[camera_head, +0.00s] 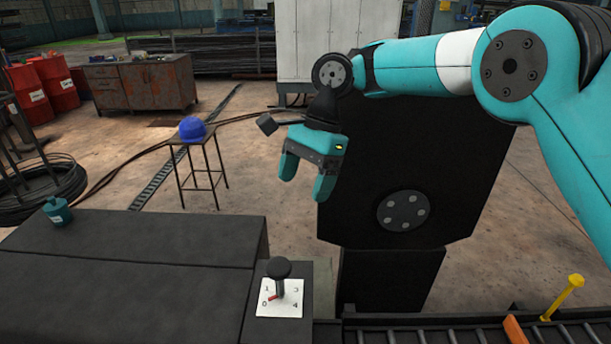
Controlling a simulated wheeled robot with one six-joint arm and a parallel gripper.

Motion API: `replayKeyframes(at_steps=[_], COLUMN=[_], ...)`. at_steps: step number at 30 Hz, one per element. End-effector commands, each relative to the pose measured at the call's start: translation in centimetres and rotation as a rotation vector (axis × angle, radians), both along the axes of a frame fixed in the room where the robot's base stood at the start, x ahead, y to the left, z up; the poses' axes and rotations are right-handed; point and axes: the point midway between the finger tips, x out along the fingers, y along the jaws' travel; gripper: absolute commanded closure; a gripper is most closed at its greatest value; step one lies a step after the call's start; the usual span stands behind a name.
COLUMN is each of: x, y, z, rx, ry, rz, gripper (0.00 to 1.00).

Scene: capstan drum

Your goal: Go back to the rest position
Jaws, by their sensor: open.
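My gripper (306,174) hangs from my teal arm near the middle of the head view, its two teal fingers pointing down and apart. It is open, and nothing shows between the fingers. It is in the air, above and behind a lever with a black knob (277,268). The lever stands on a white dial plate (293,304) marked 0, 1, 3 and 4; a red pointer shows at the lower left, near the 0. My gripper does not touch the lever.
A large black housing (400,170) with a round bolted disc stands behind my gripper. A dark bench (120,280) fills the lower left, with a small teal weight (57,211) on it. A yellow peg (564,297) stands at the lower right. A stool (200,165) holds a blue helmet (192,129).

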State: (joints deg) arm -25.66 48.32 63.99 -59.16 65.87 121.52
Motion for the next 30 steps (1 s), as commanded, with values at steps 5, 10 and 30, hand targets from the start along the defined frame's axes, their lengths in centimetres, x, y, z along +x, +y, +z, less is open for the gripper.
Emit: replayKeyframes(at_steps=[5,10,30], x=[-0.7,-4.2,-24.5], y=[-0.8,-4.3,-19.5], z=[1.0,3.7,-0.8], rx=[0.034,0.151,0.283], ry=[-0.024,-0.129,-0.651], rz=[0.052,0.263,1.198], gripper=[0.20,0.20,0.20])
